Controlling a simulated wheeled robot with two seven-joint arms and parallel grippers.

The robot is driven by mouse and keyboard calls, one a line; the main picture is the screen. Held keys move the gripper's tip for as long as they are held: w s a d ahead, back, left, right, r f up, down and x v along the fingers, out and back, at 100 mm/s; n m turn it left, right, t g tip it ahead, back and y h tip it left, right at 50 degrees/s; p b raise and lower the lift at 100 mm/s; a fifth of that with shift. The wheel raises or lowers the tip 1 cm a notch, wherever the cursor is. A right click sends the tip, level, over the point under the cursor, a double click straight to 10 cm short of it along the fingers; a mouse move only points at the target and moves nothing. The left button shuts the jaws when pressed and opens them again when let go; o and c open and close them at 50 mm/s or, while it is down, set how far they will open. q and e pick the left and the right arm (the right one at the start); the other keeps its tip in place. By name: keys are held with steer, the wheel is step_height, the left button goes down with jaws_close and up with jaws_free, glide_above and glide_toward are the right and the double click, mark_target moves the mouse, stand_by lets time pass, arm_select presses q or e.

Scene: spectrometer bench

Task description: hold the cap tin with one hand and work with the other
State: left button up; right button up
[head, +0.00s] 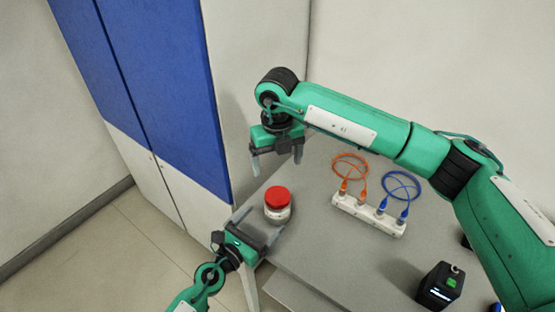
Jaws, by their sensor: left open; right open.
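The cap tin (278,213), a pale round tin with a red lid (278,196), stands upright near the left edge of the grey table. My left gripper (261,221) is open at the table's left edge, just below and left of the tin. Its fingers reach toward the tin, and I cannot tell whether they touch it. My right gripper (276,165) is open and empty above the tin, pointing down, with its fingers apart. Nothing is between its fingers.
A white connector strip (368,215) with an orange cable loop (350,168) and a blue cable loop (402,188) lies to the right.

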arm_select(q)
steer(key=shift+b+v, duration=0.55)
steer(key=shift+v, duration=2.4)
